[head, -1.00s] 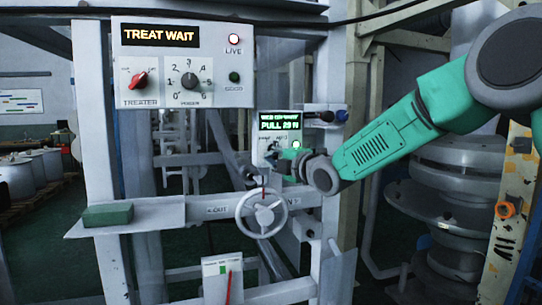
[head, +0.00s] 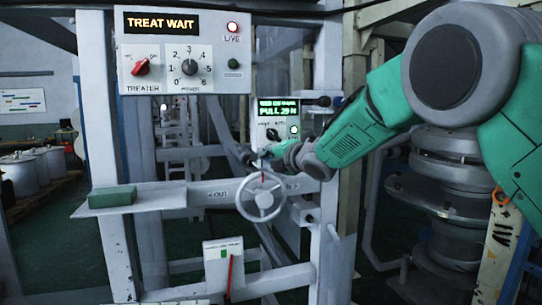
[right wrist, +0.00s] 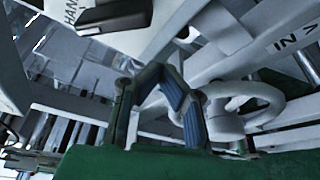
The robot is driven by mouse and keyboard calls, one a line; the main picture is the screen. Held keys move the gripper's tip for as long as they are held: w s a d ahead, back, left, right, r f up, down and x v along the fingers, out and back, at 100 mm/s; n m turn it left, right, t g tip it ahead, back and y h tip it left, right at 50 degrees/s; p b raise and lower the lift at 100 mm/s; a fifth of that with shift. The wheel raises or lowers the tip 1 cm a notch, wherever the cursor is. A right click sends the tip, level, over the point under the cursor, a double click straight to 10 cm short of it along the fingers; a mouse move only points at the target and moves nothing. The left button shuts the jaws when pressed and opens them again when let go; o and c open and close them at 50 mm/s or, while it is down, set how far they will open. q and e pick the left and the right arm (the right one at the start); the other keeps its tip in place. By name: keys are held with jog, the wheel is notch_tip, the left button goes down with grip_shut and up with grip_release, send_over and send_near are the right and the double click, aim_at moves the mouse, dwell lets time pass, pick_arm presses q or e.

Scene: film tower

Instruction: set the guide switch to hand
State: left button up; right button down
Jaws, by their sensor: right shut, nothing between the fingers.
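The guide switch (head: 273,134) is a small dark knob on the front of a pale box (head: 255,112), under its green "PULL 29 N" display. Small labels stand above the knob. They are hard to read in the head view, and I cannot tell which way the knob points. In the right wrist view a dark knob (right wrist: 115,17) shows at the top left, beside lettering that begins "HAN". My right gripper (head: 262,156) is shut and empty, just below the switch and apart from it. Its fingers (right wrist: 160,75) meet in the right wrist view. My left gripper is out of view.
A grey handwheel (head: 261,197) sits just below the gripper, also near it in the right wrist view (right wrist: 240,105). A treater panel (head: 185,50) is at the upper left. A green block (head: 112,197) lies on the ledge. A post stands right of the box.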

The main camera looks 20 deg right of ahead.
jog(key=shift+a+r+b+v, duration=0.3)
jog(key=shift+b+v, duration=0.5)
jog(key=shift+v, duration=4.15)
jog(key=s+f+m+g+h+b, duration=0.15)
jog(key=s+f+m, duration=0.25)
jog(key=f, duration=0.9)
jog(key=s+d+f+m+g+b, duration=0.1)
jog(key=s+f+m+g, duration=0.3)
jog(key=f, duration=1)
jog(key=s+f+m+g+h+b, duration=0.1)
jog(key=s+f+m, duration=0.35)
jog(key=f, duration=0.85)
jog(key=s+f+m+g+h+b, duration=0.3)
jog(key=s+f+m, duration=0.5)
jog(key=s+f, duration=0.95)
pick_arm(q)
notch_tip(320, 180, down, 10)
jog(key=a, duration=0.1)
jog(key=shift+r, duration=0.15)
pick_arm(e)
jog(key=s+d+f+m+g, duration=0.1)
jog(key=s+f+m+g, duration=0.1)
jog(key=s, duration=0.7)
jog(key=s+d+f+m+g, duration=0.1)
jog(key=s+f+m+g, duration=0.2)
jog(key=s, duration=0.6)
jog(key=shift+s+d+f, duration=0.25)
jog(key=shift+d+f, duration=0.15)
